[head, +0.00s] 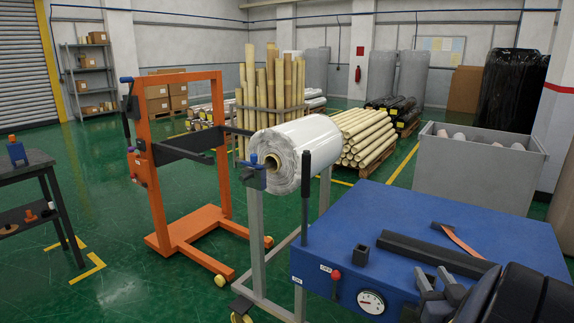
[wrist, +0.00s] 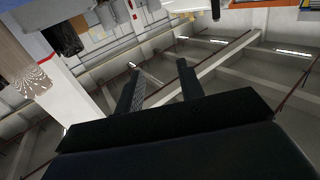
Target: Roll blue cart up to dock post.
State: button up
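A blue flat-topped body (head: 440,235), the only large blue thing in view, fills the lower right of the head view. It has a dial gauge, a red knob and small labels on its front. I cannot tell for sure that it is the cart. A black upright handle (head: 306,195) stands at its left edge. No post is clearly marked as the dock post. My gripper (head: 437,283) is at the lower right, over or in front of the blue top, not visibly touching it. In the wrist view my gripper (wrist: 158,78) has its fingers apart with nothing between them, facing the wall and ceiling.
A grey stand (head: 256,235) with blue clamps holds a white wrapped roll (head: 305,145) just left of the blue body. An orange wheeled frame (head: 219,150) stands further left, a dark table (head: 30,165) at far left. Green floor (head: 100,220) is clear between them. A grey bin (head: 470,178) stands behind.

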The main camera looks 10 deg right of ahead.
aim_at(375, 234)
jog(key=i+j, duration=0.2)
jog(key=i, duration=0.3)
jog(key=i+j, duration=0.15)
jog(key=i, duration=0.35)
jog(key=i+j, duration=0.2)
jog(key=i, duration=0.3)
